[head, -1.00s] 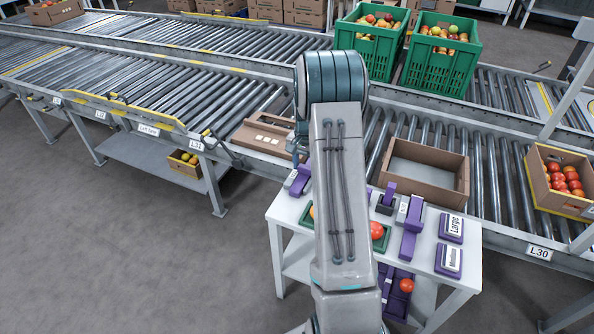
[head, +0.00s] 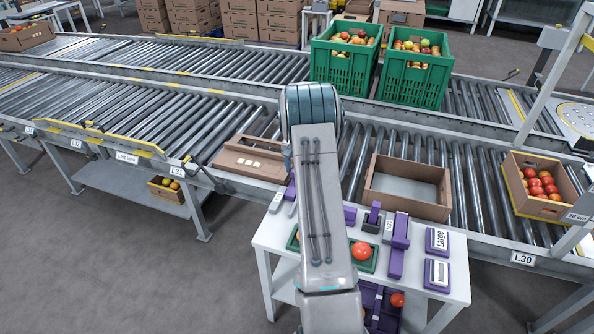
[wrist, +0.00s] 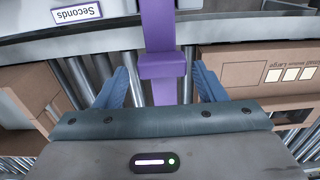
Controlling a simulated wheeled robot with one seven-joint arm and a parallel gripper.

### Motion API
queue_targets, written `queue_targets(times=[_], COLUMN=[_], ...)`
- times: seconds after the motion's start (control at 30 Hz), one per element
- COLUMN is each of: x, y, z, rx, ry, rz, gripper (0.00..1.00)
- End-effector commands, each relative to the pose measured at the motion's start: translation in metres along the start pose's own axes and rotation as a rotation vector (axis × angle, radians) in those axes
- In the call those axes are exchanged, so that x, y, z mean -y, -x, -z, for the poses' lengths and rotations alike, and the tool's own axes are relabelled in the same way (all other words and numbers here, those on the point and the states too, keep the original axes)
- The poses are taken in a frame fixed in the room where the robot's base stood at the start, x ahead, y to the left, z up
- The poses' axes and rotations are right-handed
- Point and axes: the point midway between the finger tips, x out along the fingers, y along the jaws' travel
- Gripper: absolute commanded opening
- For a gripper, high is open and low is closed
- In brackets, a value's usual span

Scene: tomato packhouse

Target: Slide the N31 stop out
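A purple bar (wrist: 162,35) with a wider purple block (wrist: 162,66) runs down the middle of the wrist view, from the pale table edge over the rollers. No N31 label is readable on it. My gripper (wrist: 161,85) has its two blue fingers apart, one on each side of the bar, with a gap on both sides. In the head view my arm hides the gripper and most of this bar. The small white table (head: 262,238) carries several purple pieces, one a long purple bar (head: 397,260) beside a small grey label.
An open empty carton (head: 437,207) and a flat brown carton (head: 236,168) stand on the rollers either side of my arm. A carton of tomatoes (head: 540,207) is at right. Two green crates (head: 340,65) (head: 412,84) stand behind. A "Seconds" sign (wrist: 77,14) is upside down in the wrist view.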

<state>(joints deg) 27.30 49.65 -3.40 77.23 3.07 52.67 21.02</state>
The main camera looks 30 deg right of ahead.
Motion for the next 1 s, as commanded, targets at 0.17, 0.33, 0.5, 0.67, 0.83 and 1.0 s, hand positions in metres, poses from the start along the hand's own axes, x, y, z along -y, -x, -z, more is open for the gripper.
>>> queue_targets(times=[0.17, 0.33, 0.5, 0.67, 0.83, 1.0], x=[0.003, 0.004, 0.004, 0.004, 0.003, 0.003], y=[-0.001, 0.002, 0.024, 0.062, 0.099, 0.125], z=[-0.003, -0.004, -0.004, -0.003, -0.003, -0.002], rx=[0.005, 0.006, 0.005, 0.002, 0.003, 0.004], ry=[0.004, 0.006, 0.006, 0.006, 0.004, 0.003], rz=[-0.001, -0.001, 0.0, 0.001, 0.0, 0.0], gripper=[0.67, 0.67, 0.67, 0.67, 0.67, 0.67])
